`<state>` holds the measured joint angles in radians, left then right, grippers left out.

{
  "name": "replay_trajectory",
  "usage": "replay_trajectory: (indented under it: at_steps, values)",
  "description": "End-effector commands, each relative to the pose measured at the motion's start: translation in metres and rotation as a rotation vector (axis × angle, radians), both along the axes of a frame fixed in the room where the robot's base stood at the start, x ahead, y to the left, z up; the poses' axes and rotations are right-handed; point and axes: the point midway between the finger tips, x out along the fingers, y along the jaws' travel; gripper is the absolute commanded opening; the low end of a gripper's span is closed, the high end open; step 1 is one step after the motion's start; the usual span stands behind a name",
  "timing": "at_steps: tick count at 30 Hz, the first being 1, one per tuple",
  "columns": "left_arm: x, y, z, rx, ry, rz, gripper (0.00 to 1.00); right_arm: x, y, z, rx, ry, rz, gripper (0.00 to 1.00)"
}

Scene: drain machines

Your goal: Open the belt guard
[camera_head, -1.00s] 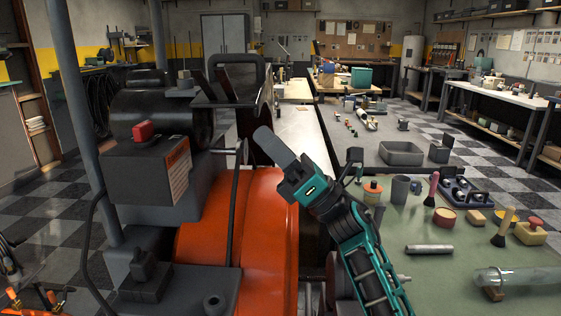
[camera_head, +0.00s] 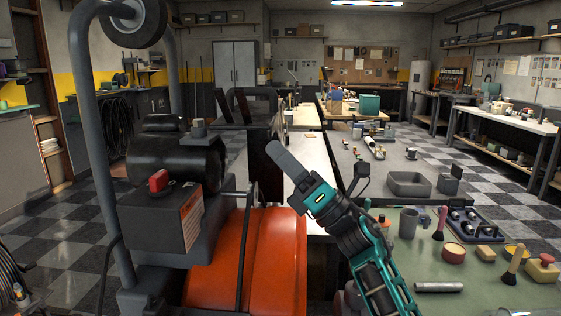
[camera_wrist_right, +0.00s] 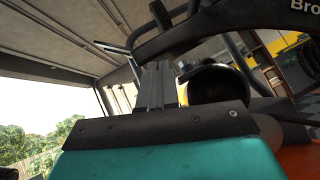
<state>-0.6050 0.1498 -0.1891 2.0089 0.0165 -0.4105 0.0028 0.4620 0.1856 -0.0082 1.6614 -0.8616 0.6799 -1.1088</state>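The drain machine stands at the left in the head view, with an orange rounded housing (camera_head: 250,262), a black motor (camera_head: 175,160) and a dark open frame (camera_head: 246,100) at its top. A dark upright panel (camera_head: 262,160) sits below that frame. I cannot tell for sure which part is the belt guard. My right gripper (camera_head: 283,155) is beside this panel, its grey fingers together and nothing visible between them. In the right wrist view, the fingers (camera_wrist_right: 155,85) point toward dark machine parts, including a lettered bar (camera_wrist_right: 265,12). Contact cannot be told. My left gripper is not in view.
A grey switch box (camera_head: 155,215) with a red switch (camera_head: 158,181) sits on the machine. A wheel (camera_head: 133,15) tops its tubular handle (camera_head: 85,110). The green bench (camera_head: 440,255) at right holds tools. A grey tray (camera_head: 408,184) lies beyond.

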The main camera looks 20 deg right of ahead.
Motion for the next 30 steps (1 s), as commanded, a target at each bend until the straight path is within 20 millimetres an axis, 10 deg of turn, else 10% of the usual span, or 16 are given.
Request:
replay_trajectory:
  at_steps: [12,30]
  values:
    - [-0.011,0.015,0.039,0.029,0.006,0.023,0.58,0.07,-0.03,0.079,0.089,0.204,-0.003,0.0]
    - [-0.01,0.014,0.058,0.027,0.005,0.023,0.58,0.125,-0.052,0.112,0.13,0.307,0.002,0.0]
